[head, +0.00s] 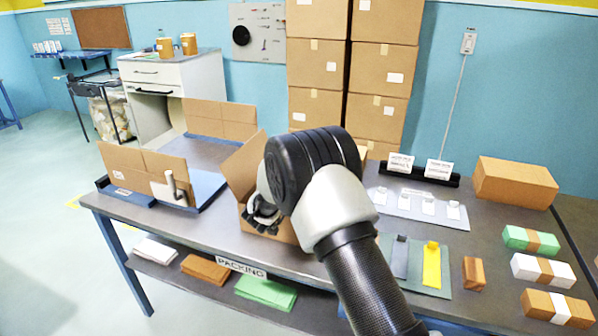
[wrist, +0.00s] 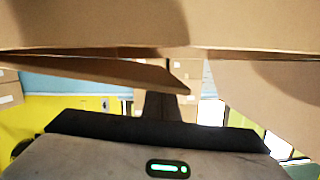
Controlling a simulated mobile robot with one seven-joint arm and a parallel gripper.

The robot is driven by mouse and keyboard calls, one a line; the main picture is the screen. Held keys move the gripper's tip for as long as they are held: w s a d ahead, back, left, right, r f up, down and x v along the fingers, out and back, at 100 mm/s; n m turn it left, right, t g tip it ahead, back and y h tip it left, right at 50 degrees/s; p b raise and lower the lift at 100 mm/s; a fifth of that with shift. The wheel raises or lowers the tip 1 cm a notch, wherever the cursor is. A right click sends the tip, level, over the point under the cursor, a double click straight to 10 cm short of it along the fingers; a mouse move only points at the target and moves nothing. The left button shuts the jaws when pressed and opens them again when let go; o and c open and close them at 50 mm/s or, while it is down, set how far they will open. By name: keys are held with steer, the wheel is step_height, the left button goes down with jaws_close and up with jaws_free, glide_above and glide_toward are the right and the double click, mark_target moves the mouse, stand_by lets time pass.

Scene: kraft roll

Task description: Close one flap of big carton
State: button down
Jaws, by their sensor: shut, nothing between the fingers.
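The big carton (head: 252,225) is a brown box on the packing table, largely hidden behind my arm. One flap (head: 241,166) stands up and leans outward at its left. My gripper (head: 264,219) is shut and empty, low over the carton's front left part; whether it touches the carton I cannot tell. In the wrist view the shut fingers (wrist: 162,104) show at the middle, below a broad cardboard panel (wrist: 110,25). A thin flap edge (wrist: 95,70) lies at left, and another cardboard piece (wrist: 265,95) hangs at right.
The packing table (head: 215,152) carries a carton-forming stand (head: 203,190) with upright cardboard at left. At right are a labelled grey mat (head: 400,203), a yellow tool (head: 432,268), wrapped bundles (head: 543,270) and a closed box (head: 515,182). Stacked cartons (head: 380,70) rise behind.

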steer(key=shift+w+a+f, duration=0.1)
steer(key=shift+a+f, duration=0.1)
steer(key=shift+f, duration=0.8)
